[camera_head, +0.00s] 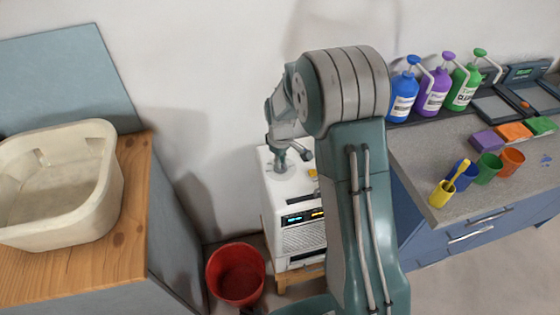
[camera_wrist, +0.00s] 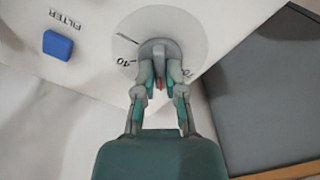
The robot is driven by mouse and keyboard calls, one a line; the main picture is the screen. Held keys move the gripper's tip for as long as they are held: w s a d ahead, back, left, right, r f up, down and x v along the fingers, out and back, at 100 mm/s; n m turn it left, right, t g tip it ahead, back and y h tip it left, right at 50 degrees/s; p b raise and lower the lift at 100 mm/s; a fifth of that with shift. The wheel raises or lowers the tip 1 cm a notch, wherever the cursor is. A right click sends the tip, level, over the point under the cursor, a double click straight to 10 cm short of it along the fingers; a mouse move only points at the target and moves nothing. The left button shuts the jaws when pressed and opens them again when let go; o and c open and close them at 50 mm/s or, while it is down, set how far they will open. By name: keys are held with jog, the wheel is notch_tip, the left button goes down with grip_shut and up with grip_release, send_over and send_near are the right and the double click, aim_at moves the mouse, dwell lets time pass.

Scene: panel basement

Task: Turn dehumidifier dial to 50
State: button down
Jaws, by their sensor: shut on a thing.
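The white dehumidifier (camera_head: 290,238) stands behind my arm in the head view, with a lit display (camera_head: 303,217) on its front. My gripper (camera_head: 284,160) reaches down onto its top. In the wrist view my gripper (camera_wrist: 160,72) is shut on the grey dial knob (camera_wrist: 158,46), one finger on each side. The knob sits on a pale round scale (camera_wrist: 128,42). The marks 40 and 70 show, 40 to the left of the fingers and 70 to the right. A small red mark shows between the fingers. The fingers cover the scale between these marks, so no 50 is visible.
A blue button (camera_wrist: 58,44) marked FILTER is on the same panel. A red bucket (camera_head: 236,274) stands on the floor left of the dehumidifier. A wooden counter with a cream basin (camera_head: 100,205) is at left; a grey counter (camera_head: 425,160) with bottles and cups is at right.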

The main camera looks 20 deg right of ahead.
jog(key=m, duration=0.3)
jog(key=shift+m, duration=2.2)
jog(key=c, duration=0.7)
grip_release()
notch_tip(320, 180, up, 12)
jog(key=shift+w+f, duration=0.1)
